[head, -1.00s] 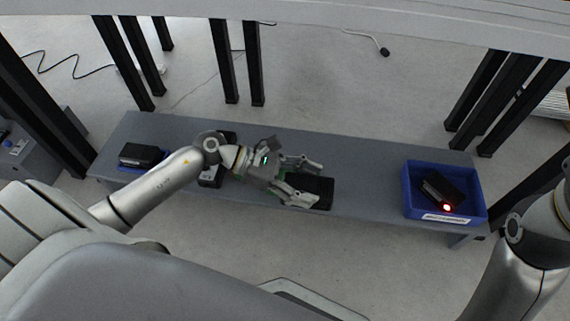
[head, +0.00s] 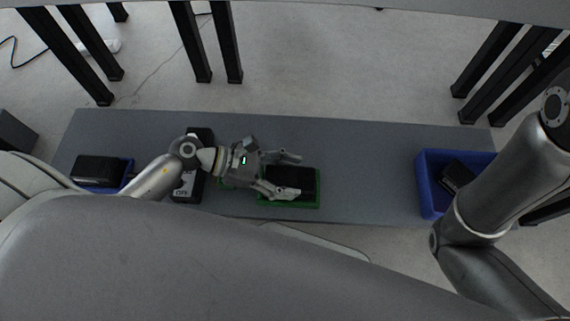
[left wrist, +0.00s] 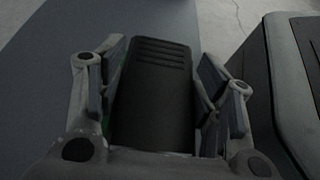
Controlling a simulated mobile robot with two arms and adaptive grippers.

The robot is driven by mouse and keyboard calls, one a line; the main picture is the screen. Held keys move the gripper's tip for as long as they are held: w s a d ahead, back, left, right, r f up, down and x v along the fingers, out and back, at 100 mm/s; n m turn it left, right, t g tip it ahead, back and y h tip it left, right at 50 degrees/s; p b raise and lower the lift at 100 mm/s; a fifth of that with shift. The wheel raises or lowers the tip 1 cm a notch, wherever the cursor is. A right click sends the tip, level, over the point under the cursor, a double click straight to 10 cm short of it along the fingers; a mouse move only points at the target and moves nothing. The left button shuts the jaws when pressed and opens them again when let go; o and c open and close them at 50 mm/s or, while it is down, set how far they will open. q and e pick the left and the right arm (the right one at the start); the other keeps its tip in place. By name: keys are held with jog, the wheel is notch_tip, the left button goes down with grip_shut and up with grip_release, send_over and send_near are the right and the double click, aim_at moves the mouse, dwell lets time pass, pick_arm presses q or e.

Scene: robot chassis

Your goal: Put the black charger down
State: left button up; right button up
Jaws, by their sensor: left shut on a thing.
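The black charger (head: 298,179) is between the fingers of my left gripper (head: 283,175), near the middle of the grey bench. A green tray (head: 290,203) shows around and below the charger; whether the charger touches its floor I cannot tell. In the left wrist view the charger (left wrist: 155,95), a black block with ridges at its far end, fills the space between the two fingers of my left gripper (left wrist: 158,90). A bit of green shows beside the left finger. My right gripper is not in view; only my right arm shows.
The grey bench (head: 370,150) has free room between the green tray and a blue bin (head: 428,190) at right, which holds a black device (head: 457,177). At left another black device (head: 97,168) sits in a blue tray (head: 122,182). A black item (head: 186,192) lies under my left arm.

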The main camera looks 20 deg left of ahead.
pick_arm(q)
jog(key=shift+f, duration=0.2)
jog(key=shift+f, duration=0.1)
jog(key=o, duration=1.3)
jog(key=shift+o, duration=0.2)
